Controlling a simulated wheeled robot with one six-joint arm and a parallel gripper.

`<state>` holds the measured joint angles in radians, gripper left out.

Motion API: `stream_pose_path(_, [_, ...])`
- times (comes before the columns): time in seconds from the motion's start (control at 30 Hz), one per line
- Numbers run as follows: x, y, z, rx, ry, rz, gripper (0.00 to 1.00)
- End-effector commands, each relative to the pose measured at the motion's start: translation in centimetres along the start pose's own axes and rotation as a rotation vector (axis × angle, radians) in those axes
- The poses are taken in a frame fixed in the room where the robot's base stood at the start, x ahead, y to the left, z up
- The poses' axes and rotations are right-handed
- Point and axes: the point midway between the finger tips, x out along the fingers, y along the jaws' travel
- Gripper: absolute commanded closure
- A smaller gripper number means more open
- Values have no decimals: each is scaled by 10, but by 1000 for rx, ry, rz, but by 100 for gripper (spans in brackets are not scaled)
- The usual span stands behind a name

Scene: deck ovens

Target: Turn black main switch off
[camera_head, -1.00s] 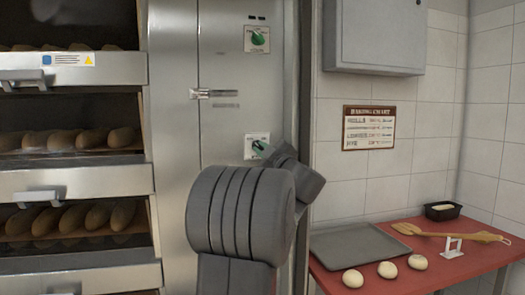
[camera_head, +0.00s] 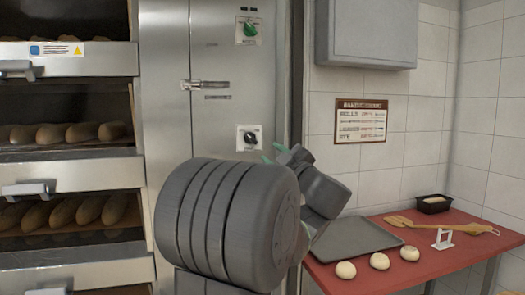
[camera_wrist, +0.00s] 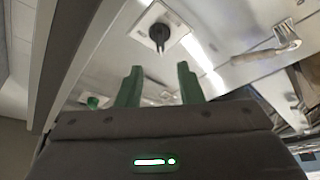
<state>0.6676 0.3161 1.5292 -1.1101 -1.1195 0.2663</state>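The black switch (camera_head: 249,138) is a dark knob on a white plate, low on the steel panel. It also shows in the wrist view (camera_wrist: 159,33), beyond the fingertips. Its pointer setting is too small to read. My gripper (camera_head: 272,154) is just right of and below the switch in the head view, its body partly hidden by my arm. In the wrist view its two green fingers (camera_wrist: 160,84) are apart with nothing held between them. They look clear of the switch.
A green switch (camera_head: 249,29) is higher on the same panel, with a metal latch (camera_head: 205,85) between. Oven decks with loaves (camera_head: 70,132) are left. At right, a red table (camera_head: 420,266) holds a tray (camera_head: 352,240), dough balls and a wooden paddle. A grey box (camera_head: 365,32) hangs above.

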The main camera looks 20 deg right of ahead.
Motion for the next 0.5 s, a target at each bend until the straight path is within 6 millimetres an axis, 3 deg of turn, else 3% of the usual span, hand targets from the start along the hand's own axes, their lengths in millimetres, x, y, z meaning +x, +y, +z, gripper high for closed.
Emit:
stream_pose_path(0.2, [-30, 0, 0, -1, -1, 0, 66])
stream_pose_path(0.5, [-36, 0, 0, 1, 0, -1, 66])
